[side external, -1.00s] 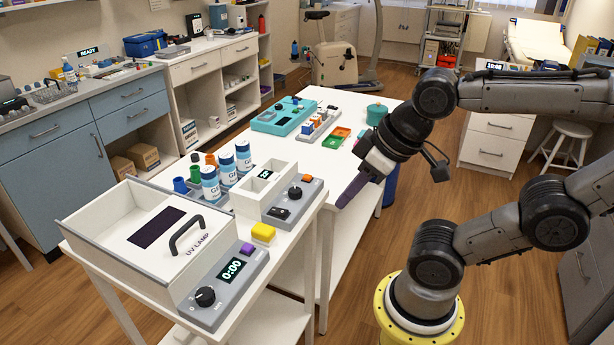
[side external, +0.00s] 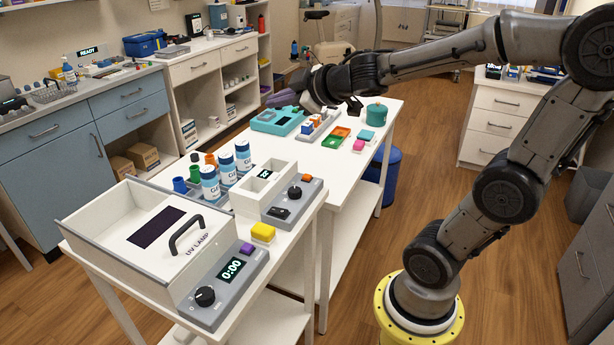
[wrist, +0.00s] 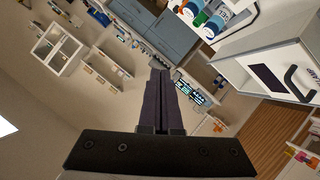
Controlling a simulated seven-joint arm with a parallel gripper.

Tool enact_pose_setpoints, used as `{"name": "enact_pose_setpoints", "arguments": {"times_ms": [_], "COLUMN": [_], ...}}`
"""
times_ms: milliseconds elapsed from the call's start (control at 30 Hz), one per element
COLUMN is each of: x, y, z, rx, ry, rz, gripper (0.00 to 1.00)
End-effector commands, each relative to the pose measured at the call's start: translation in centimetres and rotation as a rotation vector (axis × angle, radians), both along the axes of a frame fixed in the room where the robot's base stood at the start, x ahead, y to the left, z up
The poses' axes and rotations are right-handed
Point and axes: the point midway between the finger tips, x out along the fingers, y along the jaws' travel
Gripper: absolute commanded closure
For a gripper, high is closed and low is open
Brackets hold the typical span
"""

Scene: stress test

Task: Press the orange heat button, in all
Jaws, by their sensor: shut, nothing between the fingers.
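The small orange button (side external: 307,178) sits at the back of the grey control panel (side external: 296,202) of a white two-well unit, beside a black knob (side external: 295,191) and a black switch (side external: 280,212). Any label on it is too small to read. My gripper (side external: 271,100) is up at the far end of the bench, pointing left, over or near the teal device (side external: 281,121). It is well away from the orange button and touches nothing that I can see. In the wrist view its dark fingers (wrist: 159,98) are shut together and empty.
The UV lamp box (side external: 150,235) stands in front, with a purple button (side external: 247,248). Coloured trays (side external: 335,137), pink and teal cubes, and a teal pot (side external: 376,114) lie farther back.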

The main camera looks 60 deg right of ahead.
Motion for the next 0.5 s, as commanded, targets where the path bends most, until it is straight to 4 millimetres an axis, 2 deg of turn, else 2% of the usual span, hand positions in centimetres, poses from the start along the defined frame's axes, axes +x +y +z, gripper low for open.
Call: {"name": "enact_pose_setpoints", "arguments": {"times_ms": [100, 200, 333, 500], "x": [1.5, 1.8, 0.9, -0.5], "y": [-2.3, -4.8, -8.2, -11.5], "z": [-3.0, -6.3, -9.9, -12.5], "rx": [-0.036, -0.043, -0.035, 0.002], "ry": [0.088, 0.185, 0.285, 0.342], "rz": [0.061, 0.104, 0.106, 0.042], "gripper": [1.0, 1.0, 1.0, 1.0]}}
